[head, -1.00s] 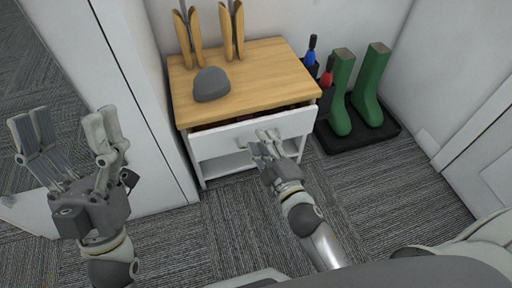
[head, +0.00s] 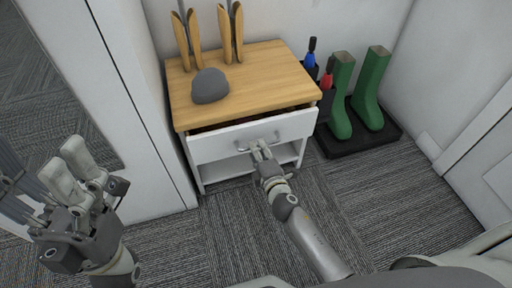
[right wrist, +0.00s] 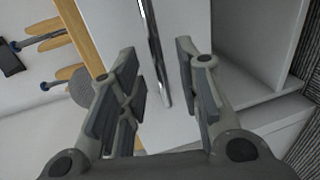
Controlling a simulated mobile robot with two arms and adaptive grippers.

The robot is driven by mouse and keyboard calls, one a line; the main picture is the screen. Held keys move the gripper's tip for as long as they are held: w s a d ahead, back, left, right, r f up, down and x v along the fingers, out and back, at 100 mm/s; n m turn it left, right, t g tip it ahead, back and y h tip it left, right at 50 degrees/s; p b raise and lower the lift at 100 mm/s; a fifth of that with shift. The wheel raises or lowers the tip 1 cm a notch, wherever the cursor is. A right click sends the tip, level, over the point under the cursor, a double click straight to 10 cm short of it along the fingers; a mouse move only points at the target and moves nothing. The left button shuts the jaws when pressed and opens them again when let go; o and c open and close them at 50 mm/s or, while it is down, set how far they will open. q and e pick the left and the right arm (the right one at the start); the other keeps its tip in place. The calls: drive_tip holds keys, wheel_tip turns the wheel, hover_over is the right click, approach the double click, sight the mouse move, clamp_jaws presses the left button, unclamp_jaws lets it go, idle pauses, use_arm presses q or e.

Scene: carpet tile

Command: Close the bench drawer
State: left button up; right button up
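The bench (head: 268,72) is a white cabinet with a wooden top. Its white drawer (head: 215,147) stands a little open, with a dark gap under the top's front edge. The metal drawer handle (head: 241,148) is on the front and shows as a bright bar in the right wrist view (right wrist: 154,45). My right gripper (head: 259,147) is at the handle; in the right wrist view its two fingers are apart, with the bar between and beyond them. Contact cannot be told. My left gripper (head: 45,182) is open and empty at the lower left, away from the bench.
A grey cap-like object (head: 210,87) and wooden shoe trees (head: 231,35) are on or behind the bench top. Green boots (head: 369,88) stand on a black tray (head: 384,138) to the right. A white cabinet (head: 130,100) stands close on the left. The carpet in front is clear.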

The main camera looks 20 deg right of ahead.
drive_tip(key=shift+x, duration=1.35)
clamp_jaws()
